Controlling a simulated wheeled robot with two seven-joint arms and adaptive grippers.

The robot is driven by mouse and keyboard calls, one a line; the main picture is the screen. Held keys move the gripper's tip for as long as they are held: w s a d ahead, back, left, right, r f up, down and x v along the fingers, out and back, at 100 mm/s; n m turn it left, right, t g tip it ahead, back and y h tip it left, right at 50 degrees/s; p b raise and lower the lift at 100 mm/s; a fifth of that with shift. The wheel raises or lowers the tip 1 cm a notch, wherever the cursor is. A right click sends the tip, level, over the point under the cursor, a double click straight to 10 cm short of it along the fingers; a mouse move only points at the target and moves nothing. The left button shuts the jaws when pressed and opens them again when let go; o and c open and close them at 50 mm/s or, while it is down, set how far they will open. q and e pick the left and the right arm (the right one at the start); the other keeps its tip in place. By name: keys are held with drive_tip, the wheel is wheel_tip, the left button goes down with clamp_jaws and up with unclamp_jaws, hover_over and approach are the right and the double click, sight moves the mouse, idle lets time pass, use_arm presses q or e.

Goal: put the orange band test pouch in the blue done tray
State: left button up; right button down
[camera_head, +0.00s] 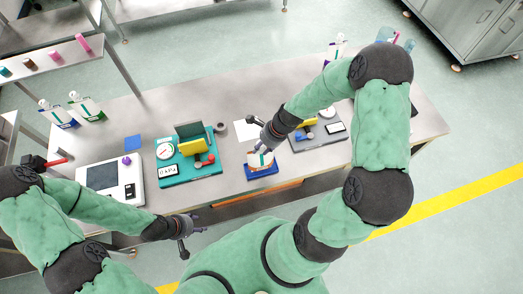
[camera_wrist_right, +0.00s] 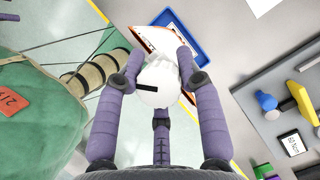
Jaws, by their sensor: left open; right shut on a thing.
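The orange band test pouch (camera_wrist_right: 158,88) is white with orange-brown edges and a dark mark. In the right wrist view it sits between the purple fingers of my right gripper (camera_wrist_right: 158,72), which is shut on it. In the head view my right gripper (camera_head: 266,142) holds the white pouch (camera_head: 260,160) at the blue tray (camera_head: 262,173), near the table's front edge. The tray also shows beyond the pouch in the wrist view (camera_wrist_right: 201,44). I cannot tell whether the pouch touches the tray. My left gripper (camera_head: 186,228) is open and empty, in front of the table.
A teal station (camera_head: 186,172) with a dial and a yellow part stands left of the tray. A scale-like device (camera_head: 109,180) is further left. A grey station (camera_head: 322,140) stands to the right. White pouches (camera_head: 87,107) stand at the back left.

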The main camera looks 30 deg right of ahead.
sight(262, 151)
drive_tip(key=shift+f+b, duration=0.3)
drive_tip(key=shift+f, duration=1.15)
drive_tip(key=shift+f, duration=0.2)
drive_tip(key=c, duration=0.8)
unclamp_jaws()
drive_tip(key=shift+d+r, duration=0.15)
drive_tip(key=shift+r, duration=0.4)
drive_tip(key=p+v, duration=0.2)
drive_tip(key=v, duration=0.9)
drive_tip(key=shift+r, duration=0.1)
